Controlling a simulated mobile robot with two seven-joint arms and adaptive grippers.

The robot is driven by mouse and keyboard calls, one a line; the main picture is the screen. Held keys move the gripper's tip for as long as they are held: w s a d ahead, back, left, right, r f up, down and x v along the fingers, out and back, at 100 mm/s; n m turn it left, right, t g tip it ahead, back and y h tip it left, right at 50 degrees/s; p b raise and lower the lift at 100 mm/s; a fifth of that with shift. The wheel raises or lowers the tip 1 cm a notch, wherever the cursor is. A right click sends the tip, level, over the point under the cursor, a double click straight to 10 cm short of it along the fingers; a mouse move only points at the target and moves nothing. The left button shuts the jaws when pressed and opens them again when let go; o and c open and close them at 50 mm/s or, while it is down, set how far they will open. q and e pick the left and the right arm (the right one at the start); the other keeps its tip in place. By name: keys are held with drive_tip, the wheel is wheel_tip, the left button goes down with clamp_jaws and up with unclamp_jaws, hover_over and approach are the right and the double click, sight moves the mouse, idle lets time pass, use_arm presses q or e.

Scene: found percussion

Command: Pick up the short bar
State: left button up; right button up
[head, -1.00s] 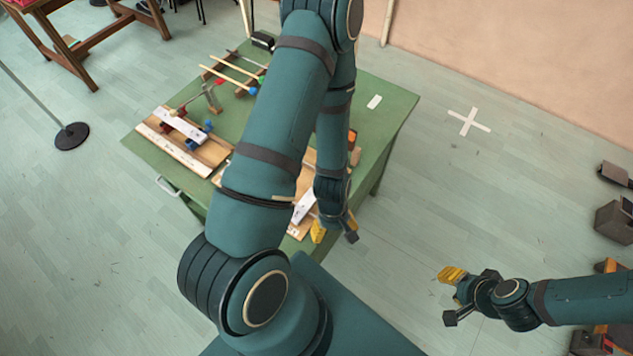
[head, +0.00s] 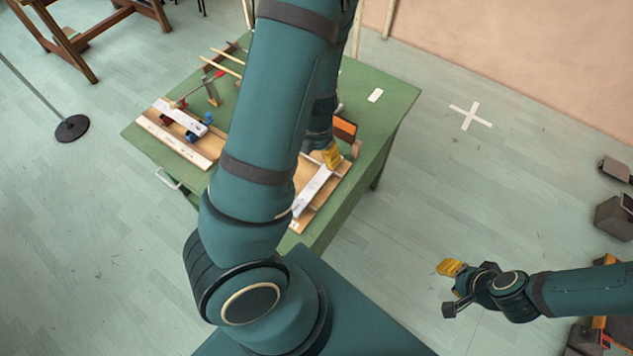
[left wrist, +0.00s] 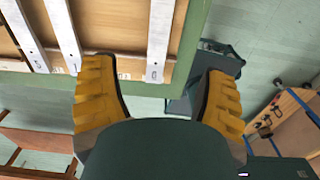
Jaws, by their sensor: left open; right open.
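A pale metal bar (head: 313,188) lies on the right wooden frame (head: 304,220) on the green table, beside my left gripper (head: 331,156). My left arm hides much of that frame. In the left wrist view, my open left gripper (left wrist: 160,100) has its yellow fingers apart with nothing between them. A pale bar (left wrist: 160,42) with a hole near its end lies ahead of the gap. Two more bars (left wrist: 65,35) lie further left. Their far ends are cut off, so I cannot tell which is the short bar. My right gripper (head: 455,287) is open and empty, away from the table.
On the green table (head: 384,85), a second wooden frame (head: 205,160) carries a pale bar (head: 180,118) and blue pieces. Wooden sticks (head: 222,65) and an orange-faced block (head: 345,129) lie further back. A black stand base (head: 72,128) is on the floor at left.

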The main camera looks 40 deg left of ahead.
use_arm(q)
drive_tip(key=b, duration=0.3)
hover_over(316, 182)
drive_tip(key=f, duration=0.7)
drive_tip(key=shift+w+f, duration=0.2)
drive_tip(key=shift+f, duration=0.1)
drive_tip(key=f+b, duration=0.2)
drive_tip(key=f, duration=0.3)
drive_tip(key=shift+s, duration=0.2)
drive_tip(key=shift+f, duration=0.55)
clamp_jaws()
